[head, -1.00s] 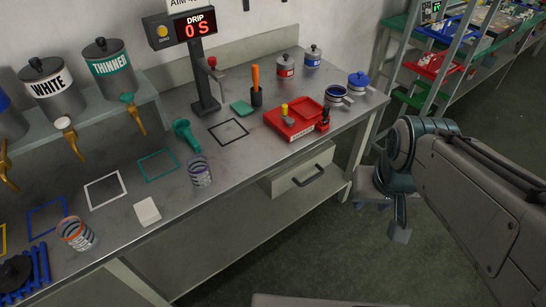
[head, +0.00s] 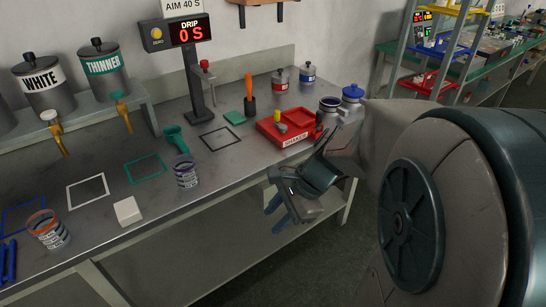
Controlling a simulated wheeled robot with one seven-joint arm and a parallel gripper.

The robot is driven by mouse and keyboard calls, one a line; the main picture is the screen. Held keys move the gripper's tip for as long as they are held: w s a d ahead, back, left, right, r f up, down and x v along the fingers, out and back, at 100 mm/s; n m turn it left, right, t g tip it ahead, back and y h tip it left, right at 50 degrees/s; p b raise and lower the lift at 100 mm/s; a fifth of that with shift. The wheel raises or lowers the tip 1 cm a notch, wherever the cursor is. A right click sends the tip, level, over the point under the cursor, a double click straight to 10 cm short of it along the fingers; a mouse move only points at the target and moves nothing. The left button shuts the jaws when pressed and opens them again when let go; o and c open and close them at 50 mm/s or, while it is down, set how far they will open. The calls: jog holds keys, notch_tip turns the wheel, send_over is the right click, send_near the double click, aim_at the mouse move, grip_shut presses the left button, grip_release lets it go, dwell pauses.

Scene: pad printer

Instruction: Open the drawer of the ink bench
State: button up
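The ink bench (head: 150,215) is a grey metal table that runs along the wall. Its drawer, with a pale front and a dark bar handle, sits under the right part of the top; my gripper and wrist now cover nearly all of it. My gripper (head: 278,200) is in front of the drawer area, just below the bench's front edge. The fingers point left and down. Whether they touch the handle is hidden, and their opening cannot be made out. No pulled-out drawer shows.
A red tray (head: 290,128) stands on the bench above the drawer area. A clear cup with dark rings (head: 186,172), a white block (head: 127,211) and an orange-rimmed cup (head: 48,230) stand near the front edge. A shelf rack (head: 440,55) stands at the right.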

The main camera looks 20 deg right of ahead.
jog(key=w+d+f+m+t+y+b, duration=0.3)
jog(key=w+d+f+m+t+b, duration=0.3)
jog(key=w+f+m+b, duration=0.65)
jog(key=w+d+f+m+t+h+b, duration=0.25)
jog(key=d+f+m, duration=0.25)
jog(key=d+m, duration=0.5)
jog(key=w+d+f+m+t+h+b, duration=0.1)
jog(key=d+f+m+t+b, duration=0.25)
jog(key=d+f+m, duration=0.55)
jog(key=shift+w+a+r+m+t+b, duration=0.15)
jog(key=shift+w+a+m+b, duration=0.55)
jog(key=shift+w, duration=1.3)
jog(key=shift+w+a+m+t+b, duration=0.1)
jog(key=shift+w+a+b, duration=0.4)
jog(key=shift+w+a, duration=1.1)
jog(key=shift+w+a+r+m+t+b, duration=0.15)
jog(key=shift+w+a+m+b, duration=0.35)
jog(key=shift+w, duration=1.9)
grip_shut()
